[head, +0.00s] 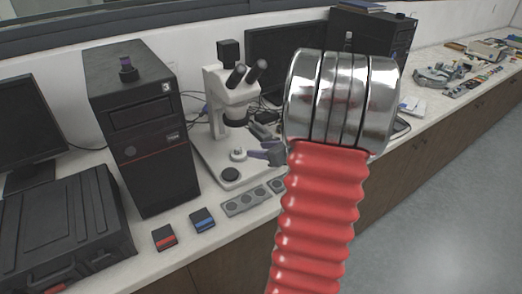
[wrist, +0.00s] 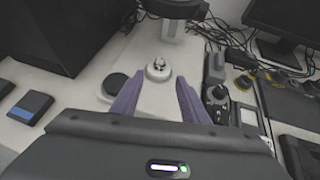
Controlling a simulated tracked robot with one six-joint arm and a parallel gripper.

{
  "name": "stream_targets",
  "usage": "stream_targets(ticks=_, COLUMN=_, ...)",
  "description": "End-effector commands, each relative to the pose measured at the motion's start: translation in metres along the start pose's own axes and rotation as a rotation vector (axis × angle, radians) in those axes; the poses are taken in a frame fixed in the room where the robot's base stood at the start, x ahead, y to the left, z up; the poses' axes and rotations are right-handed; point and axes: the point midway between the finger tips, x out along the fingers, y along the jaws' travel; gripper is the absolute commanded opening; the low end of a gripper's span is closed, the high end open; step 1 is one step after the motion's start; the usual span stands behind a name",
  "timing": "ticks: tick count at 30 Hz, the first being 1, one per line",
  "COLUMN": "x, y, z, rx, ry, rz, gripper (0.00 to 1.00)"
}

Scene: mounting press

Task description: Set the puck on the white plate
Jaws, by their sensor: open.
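A small round pale puck with a metallic centre (head: 238,154) sits flat on the white plate (head: 208,158), which is the base of the microscope. In the wrist view the puck (wrist: 158,70) is just beyond and between my fingertips, on the bare white plate (wrist: 150,98).
A black disc (head: 231,174) lies on the plate near the puck. The microscope (head: 232,90) rises behind. A black computer tower (head: 140,125) stands left. A grey tray with round wells (head: 246,200) and red (head: 164,237) and blue (head: 202,220) boxes lie in front.

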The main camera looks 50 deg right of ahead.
Motion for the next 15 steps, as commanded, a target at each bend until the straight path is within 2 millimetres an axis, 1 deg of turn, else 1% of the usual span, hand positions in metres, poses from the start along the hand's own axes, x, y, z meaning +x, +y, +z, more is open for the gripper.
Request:
stream_targets(ticks=7, x=0.000, y=0.000, z=0.000, rx=-0.001, ry=0.000, rz=0.000, gripper=0.41)
stream_targets(ticks=10, x=0.001, y=0.007, z=0.004, rx=-0.026, ry=0.003, rz=0.014, gripper=0.41)
stream_targets(ticks=11, x=0.002, y=0.012, z=0.006, rx=-0.044, ry=0.006, rz=0.023, gripper=0.41)
stream_targets(ticks=13, x=0.004, y=0.030, z=0.014, rx=-0.107, ry=0.014, rz=0.057, gripper=0.41)
stream_targets(ticks=14, x=0.005, y=0.040, z=0.018, rx=-0.143, ry=0.019, rz=0.076, gripper=0.41)
stream_targets(ticks=15, x=0.006, y=0.056, z=0.024, rx=-0.200, ry=0.026, rz=0.107, gripper=0.41)
